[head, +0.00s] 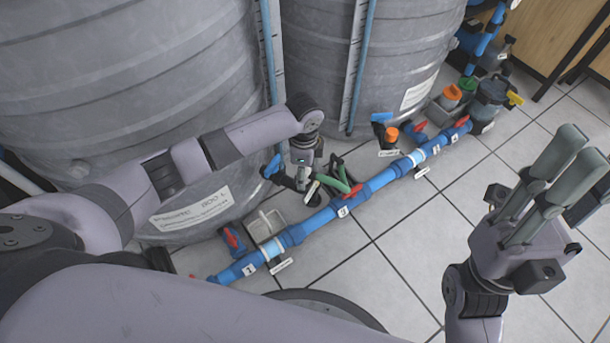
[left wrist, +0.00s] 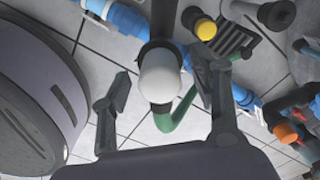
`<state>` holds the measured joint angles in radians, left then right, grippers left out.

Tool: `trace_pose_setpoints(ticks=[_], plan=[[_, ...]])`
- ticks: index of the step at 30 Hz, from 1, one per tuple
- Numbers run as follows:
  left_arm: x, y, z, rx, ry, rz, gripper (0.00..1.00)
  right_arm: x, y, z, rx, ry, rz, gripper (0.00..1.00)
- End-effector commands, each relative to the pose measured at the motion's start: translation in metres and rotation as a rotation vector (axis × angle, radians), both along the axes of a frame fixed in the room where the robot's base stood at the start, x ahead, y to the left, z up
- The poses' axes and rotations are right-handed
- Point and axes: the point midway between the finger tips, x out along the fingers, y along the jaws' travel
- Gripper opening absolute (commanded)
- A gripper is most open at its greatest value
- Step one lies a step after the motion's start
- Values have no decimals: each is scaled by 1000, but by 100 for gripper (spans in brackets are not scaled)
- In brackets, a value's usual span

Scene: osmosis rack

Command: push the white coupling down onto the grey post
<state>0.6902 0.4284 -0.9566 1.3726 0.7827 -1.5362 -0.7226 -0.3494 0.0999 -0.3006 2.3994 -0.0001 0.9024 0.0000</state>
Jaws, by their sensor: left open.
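The white coupling (left wrist: 160,76) shows in the left wrist view as a rounded white piece seen end-on, with a dark ring partly around its upper side. My left gripper (left wrist: 164,92) is open, with one finger on each side of the coupling and visible gaps between. In the head view my left gripper (head: 303,178) points down over the blue pipe line, and I cannot make out the coupling there. The grey post is not clearly visible; I cannot tell how the coupling sits on it. My right gripper (head: 552,190) is raised at the right with its fingers extended, away from the pipes.
A green hose (left wrist: 178,112) curves close beside the coupling. The blue pipe (head: 380,181) with red-handled valves runs across the floor. Large grey tanks (head: 130,60) stand behind. A yellow-capped fitting (left wrist: 205,29) is near the right finger.

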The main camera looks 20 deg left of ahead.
Motion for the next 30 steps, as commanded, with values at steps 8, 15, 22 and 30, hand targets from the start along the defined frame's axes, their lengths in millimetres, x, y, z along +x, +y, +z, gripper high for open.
trace_pose_setpoints(ticks=[8, 15, 22, 30], plan=[[0, 0, 0, 0, 0, 0, 56, 0, 0, 0, -1, 2, 0, 31], [0, 0, 0, 0, -1, 1, 44, 0, 0, 0, -1, 2, 0, 31], [0, 0, 0, 0, -1, 1, 29, 0, 0, 0, -1, 2, 0, 31], [0, 0, 0, 0, -1, 1, 11, 0, 0, 0, -1, 3, 0, 31]])
